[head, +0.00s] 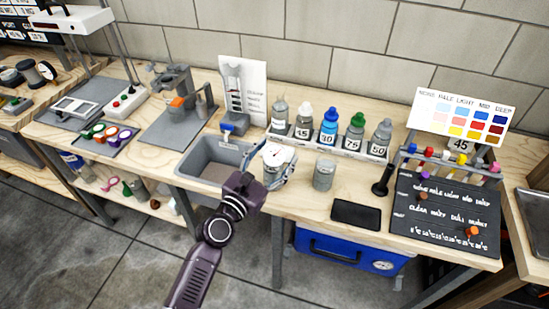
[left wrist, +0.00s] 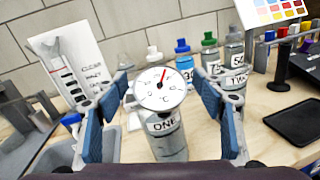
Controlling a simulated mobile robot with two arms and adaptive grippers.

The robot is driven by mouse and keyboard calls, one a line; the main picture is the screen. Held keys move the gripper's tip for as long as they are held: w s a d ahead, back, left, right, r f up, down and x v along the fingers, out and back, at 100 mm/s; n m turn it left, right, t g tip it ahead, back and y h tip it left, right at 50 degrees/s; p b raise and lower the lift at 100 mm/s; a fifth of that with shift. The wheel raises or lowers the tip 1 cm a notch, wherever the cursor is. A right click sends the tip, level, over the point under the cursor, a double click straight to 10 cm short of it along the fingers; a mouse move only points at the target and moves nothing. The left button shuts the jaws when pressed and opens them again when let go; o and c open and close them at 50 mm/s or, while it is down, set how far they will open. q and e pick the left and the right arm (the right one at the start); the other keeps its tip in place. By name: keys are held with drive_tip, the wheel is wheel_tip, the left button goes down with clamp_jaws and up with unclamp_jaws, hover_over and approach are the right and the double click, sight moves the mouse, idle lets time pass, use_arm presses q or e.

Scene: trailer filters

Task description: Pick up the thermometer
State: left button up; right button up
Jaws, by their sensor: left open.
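The thermometer has a round white dial with a red needle and °C on its face. In the head view the dial (head: 274,153) is at the table's front, right of the sink. In the left wrist view the dial (left wrist: 160,88) is at the centre, above a grey jar labelled ONE (left wrist: 166,138); its stem is hidden. My left gripper (head: 265,158) is open. In the left wrist view its blue-padded fingers (left wrist: 158,108) stand on either side of the dial, with visible gaps. I do not see my right gripper.
A second grey jar (head: 323,174) stands close to the right. Several numbered bottles stand in a rack (head: 340,150) behind. A grey sink (head: 206,168) is to the left. A black pad (head: 356,214) and a dark chart board (head: 440,212) lie to the right.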

use_arm(q)
drive_tip(key=shift+w, duration=0.1)
drive_tip(key=c, duration=1.2)
drive_tip(key=shift+c, duration=0.5)
drive_tip(key=shift+r, duration=0.15)
